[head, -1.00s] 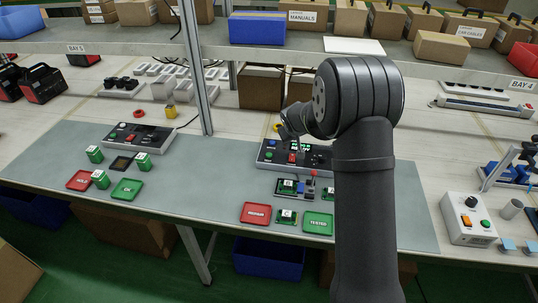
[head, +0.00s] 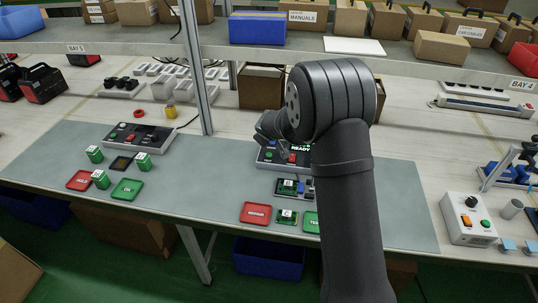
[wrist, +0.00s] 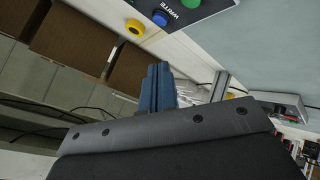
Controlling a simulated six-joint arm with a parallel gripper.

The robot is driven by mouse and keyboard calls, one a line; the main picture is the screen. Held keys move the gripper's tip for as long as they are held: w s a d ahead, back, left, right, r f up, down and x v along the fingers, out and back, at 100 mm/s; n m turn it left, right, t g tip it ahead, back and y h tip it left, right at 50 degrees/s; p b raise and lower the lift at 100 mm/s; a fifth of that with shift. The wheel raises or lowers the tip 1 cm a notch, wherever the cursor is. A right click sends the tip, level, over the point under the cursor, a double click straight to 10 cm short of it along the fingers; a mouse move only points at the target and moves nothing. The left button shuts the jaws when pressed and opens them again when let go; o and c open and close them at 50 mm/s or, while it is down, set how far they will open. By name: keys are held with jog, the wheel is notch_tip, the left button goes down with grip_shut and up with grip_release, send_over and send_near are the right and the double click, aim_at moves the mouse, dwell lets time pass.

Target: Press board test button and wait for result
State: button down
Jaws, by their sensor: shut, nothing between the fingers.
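The test console (head: 268,160) stands at the back of the grey mat, partly behind my arm. Its screen (head: 301,147) shows green text reading READY, and a red control (head: 292,158) sits below it. A green board (head: 288,187) sits in the fixture in front of the console. My gripper (wrist: 158,68) is shut and empty, below these buttons in that picture. In the head view its fingertips are mostly hidden by my wrist.
A second console (head: 138,137) stands left. A shelf post (head: 203,90) rises left of my gripper. The mat between the consoles is clear.

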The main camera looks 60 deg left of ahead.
aim_at(269, 156)
jog(key=shift+f, duration=3.55)
jog(key=shift+f, duration=0.1)
jog(key=shift+f, duration=0.3)
jog(key=shift+f, duration=0.45)
jog(key=shift+r, duration=0.85)
jog(key=shift+r, duration=2.55)
jog(key=shift+f, duration=0.15)
